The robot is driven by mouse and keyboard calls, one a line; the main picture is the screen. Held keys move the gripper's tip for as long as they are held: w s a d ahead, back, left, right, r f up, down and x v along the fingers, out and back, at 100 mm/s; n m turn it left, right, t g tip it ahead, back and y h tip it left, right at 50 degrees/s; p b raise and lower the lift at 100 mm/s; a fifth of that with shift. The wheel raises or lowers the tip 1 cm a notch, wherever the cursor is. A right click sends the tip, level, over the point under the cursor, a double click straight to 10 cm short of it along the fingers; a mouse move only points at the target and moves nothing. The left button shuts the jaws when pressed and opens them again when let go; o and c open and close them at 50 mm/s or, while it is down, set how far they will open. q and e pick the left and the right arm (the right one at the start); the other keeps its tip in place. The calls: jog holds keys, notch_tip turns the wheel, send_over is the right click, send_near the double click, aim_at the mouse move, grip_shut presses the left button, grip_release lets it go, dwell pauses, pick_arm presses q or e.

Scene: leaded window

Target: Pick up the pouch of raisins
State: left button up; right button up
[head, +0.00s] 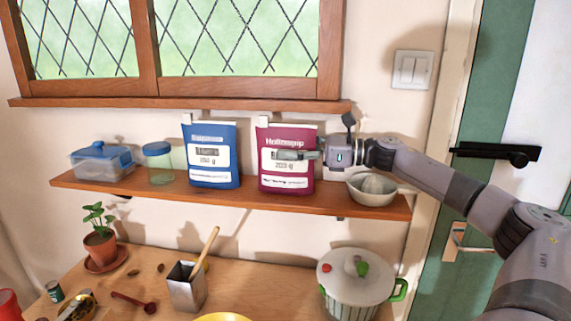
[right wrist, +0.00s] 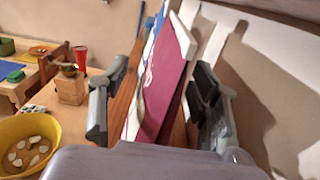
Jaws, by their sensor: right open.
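A maroon pouch (head: 289,134) with a white label stands upright on the wooden wall shelf. A blue pouch (head: 209,138) stands to its left. The print is too blurred to tell which holds raisins. My right gripper (head: 297,155) comes from the right at the maroon pouch, one finger across its front; the other finger is hidden behind it. In the right wrist view my right gripper (right wrist: 156,115) is open, with the maroon pouch (right wrist: 166,75) between its fingers and gaps on both sides. My left gripper is not in view.
A blue-lidded box (head: 102,162) and a jar (head: 158,163) stand on the left. The window sill (head: 180,104) runs close above. A lidded pot (head: 352,285) stands on the table below.

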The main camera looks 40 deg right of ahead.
jog(key=shift+c, duration=0.5)
grip_shut()
dwell(0.5)
